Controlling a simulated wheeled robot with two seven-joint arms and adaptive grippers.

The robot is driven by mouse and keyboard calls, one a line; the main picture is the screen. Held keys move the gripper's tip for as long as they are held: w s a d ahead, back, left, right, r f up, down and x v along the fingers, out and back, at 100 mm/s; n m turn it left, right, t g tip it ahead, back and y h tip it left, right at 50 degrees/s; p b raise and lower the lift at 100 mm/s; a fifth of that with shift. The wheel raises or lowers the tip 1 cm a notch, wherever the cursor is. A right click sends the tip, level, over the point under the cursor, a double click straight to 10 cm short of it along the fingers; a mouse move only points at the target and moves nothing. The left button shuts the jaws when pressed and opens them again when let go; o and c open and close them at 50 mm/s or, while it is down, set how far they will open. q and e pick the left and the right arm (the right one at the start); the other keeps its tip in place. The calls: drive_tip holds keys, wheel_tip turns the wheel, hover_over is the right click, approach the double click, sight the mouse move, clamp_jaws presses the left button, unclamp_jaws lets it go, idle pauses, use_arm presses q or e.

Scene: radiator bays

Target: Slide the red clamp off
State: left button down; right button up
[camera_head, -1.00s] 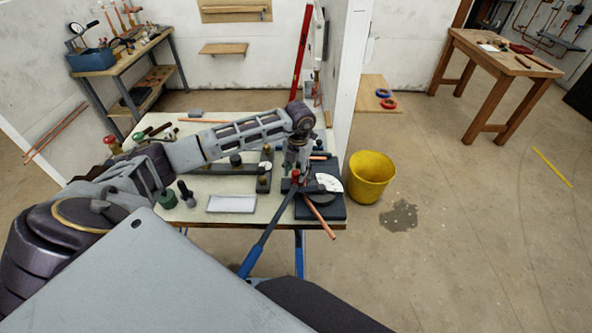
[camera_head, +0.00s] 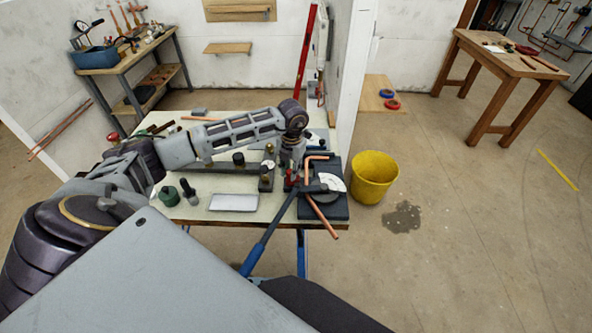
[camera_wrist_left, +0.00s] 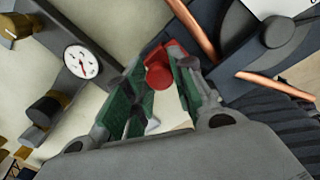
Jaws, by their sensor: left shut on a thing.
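The pipe bender (camera_head: 335,208) is a dark block with a white dial and a long blue-handled lever (camera_head: 262,240), at the right front of the workbench. A bent copper pipe (camera_head: 308,170) sits in it. My left gripper (camera_head: 290,178) is at the bender's left side, pointing down. It is shut on the red clamp (camera_head: 287,184), which is largely hidden in the head view. The left wrist view shows the red clamp (camera_wrist_left: 159,74) between the green-padded fingertips, close beside the copper pipe (camera_wrist_left: 192,30). Whether clamp and pipe still touch is unclear. My right gripper is out of view.
A white tray (camera_head: 234,202), a green-lidded pot (camera_head: 169,196) and a dark bar with a gauge (camera_wrist_left: 80,61) lie on the workbench (camera_head: 200,212) left of the bender. A yellow bucket (camera_head: 374,178) stands on the floor to the right. A white wall panel rises behind.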

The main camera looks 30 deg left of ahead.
sight(290, 171)
use_arm(q)
drive_tip(key=shift+a, duration=0.2)
drive_tip(key=c, duration=1.2)
unclamp_jaws()
drive_tip(key=shift+s+a, duration=0.1)
drive_tip(key=shift+s, duration=0.05)
drive_tip(key=shift+o, duration=0.2)
drive_tip(key=shift+r, duration=0.35)
wheel_tip(290, 171, up, 11)
drive_tip(key=shift+d+r, duration=0.2)
drive_tip(key=shift+d, duration=0.15)
drive_tip(key=shift+f, duration=0.1)
